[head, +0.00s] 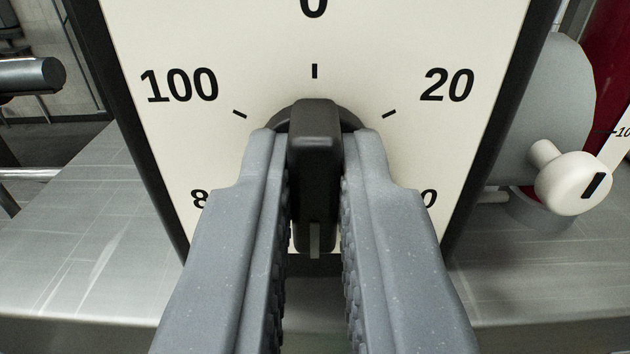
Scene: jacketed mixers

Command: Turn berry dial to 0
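A black bar-shaped knob (315,135) sits on a cream dial plate (315,185) with a dark frame, straight ahead in the head view. The plate shows 0 at the top, 20 at upper right and 100 at upper left. The lower numbers are partly hidden by my fingers. The knob stands upright in the picture, in line with the 0 tick. A pale stripe shows low on its near face. No berry label is in view. My gripper (315,165) has one grey finger on each side of the knob, seemingly pressed against it.
A white round knob (575,182) with a black mark is at the right, by a grey rounded body (553,95) and a red panel. A grey metal surface (80,240) lies on both sides of the plate. A dark cylinder (30,75) is at the far left.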

